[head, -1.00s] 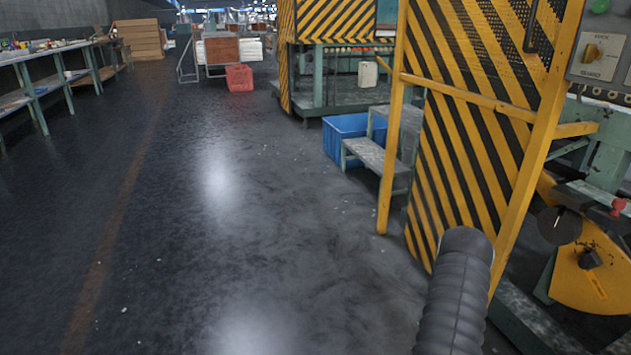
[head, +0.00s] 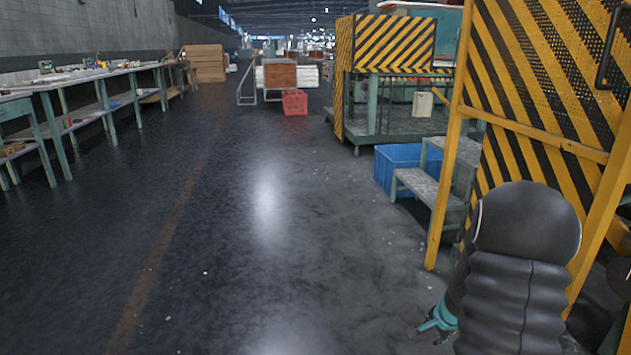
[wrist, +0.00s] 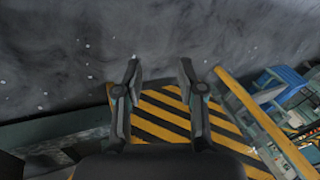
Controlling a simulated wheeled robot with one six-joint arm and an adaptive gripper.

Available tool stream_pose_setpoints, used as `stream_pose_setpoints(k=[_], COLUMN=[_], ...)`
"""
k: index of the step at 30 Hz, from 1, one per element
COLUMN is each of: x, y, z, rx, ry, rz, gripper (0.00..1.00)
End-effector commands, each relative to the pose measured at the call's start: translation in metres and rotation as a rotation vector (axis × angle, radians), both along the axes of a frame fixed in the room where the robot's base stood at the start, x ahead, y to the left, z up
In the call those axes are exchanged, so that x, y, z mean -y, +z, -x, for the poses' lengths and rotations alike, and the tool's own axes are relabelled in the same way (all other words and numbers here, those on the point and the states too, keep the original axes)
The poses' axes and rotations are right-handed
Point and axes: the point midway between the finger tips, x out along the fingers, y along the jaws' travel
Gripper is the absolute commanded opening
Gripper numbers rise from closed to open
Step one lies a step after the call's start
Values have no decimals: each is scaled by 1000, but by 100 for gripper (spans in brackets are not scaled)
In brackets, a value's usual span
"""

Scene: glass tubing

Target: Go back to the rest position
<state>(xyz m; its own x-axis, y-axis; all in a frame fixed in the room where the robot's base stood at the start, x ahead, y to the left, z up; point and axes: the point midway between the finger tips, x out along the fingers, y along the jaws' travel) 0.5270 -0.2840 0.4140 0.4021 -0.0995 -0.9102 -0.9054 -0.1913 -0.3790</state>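My gripper (wrist: 158,78) shows in the wrist view with its two dark fingers apart and nothing between them. It hangs over bare grey floor, and a yellow-and-black striped panel (wrist: 165,122) shows behind and below the fingers. In the head view my gripper (head: 432,325) is a small teal and dark shape at the lower right. It is partly hidden behind my black arm, which stands in front of the striped machine panel (head: 545,105).
A striped yellow machine guard with a yellow frame (head: 450,150) stands close on the right. Metal steps (head: 425,187) and a blue crate (head: 390,163) are beside it. A red crate (head: 295,102) lies farther off. Workbenches (head: 95,75) line the left wall. The middle floor is clear.

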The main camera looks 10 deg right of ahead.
Motion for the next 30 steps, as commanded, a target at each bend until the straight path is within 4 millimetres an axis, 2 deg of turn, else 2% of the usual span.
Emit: stream_pose_setpoints(k=[1,6,12,18,24,30], x=[-23,-94,-158,-198,-222,-239], y=[19,67,113,152,184,214], z=[1,25,74,128,176,206], rx=[-2,-51,-136,-222,-274,-240], ry=[86,366,645,867,1033,1144], rz=[-11,-40,-24,45,163,322], gripper=[39,39,39,39,39,39])
